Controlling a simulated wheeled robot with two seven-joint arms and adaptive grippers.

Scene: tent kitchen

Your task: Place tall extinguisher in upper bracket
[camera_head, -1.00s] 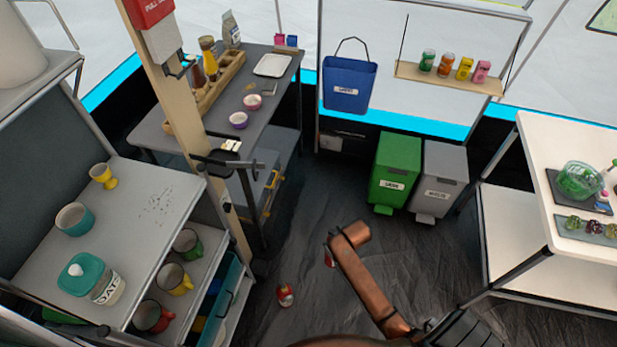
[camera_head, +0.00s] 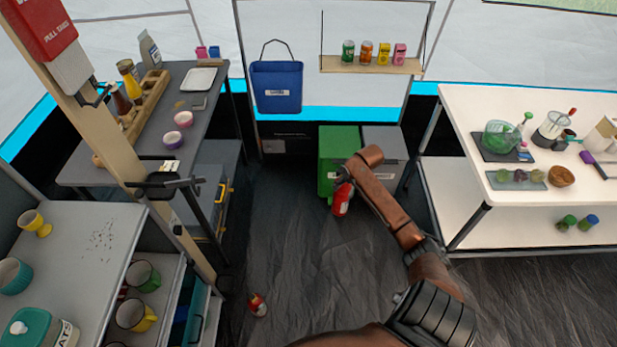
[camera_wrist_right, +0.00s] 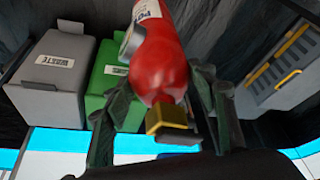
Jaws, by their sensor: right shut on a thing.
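My right gripper (camera_head: 345,180) is shut on a red extinguisher (camera_head: 342,200), held in front of the green bin in the head view. In the right wrist view the extinguisher (camera_wrist_right: 160,65) lies between the two fingers of the gripper (camera_wrist_right: 165,105), its brass-coloured end near the palm. A second red extinguisher (camera_head: 257,304) stands on the floor at lower middle. The wooden post (camera_head: 125,155) at left carries a small dark upper bracket (camera_head: 97,96) under a red box, and a larger dark bracket (camera_head: 165,185) lower down. Both brackets look empty. My left gripper is out of view.
A grey shelf with cups (camera_head: 75,235) stands left of the post, and a dark table (camera_head: 200,105) behind it. The green bin (camera_head: 332,145) and grey bin (camera_head: 385,140) stand at the back. A white table (camera_head: 465,115) is at right.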

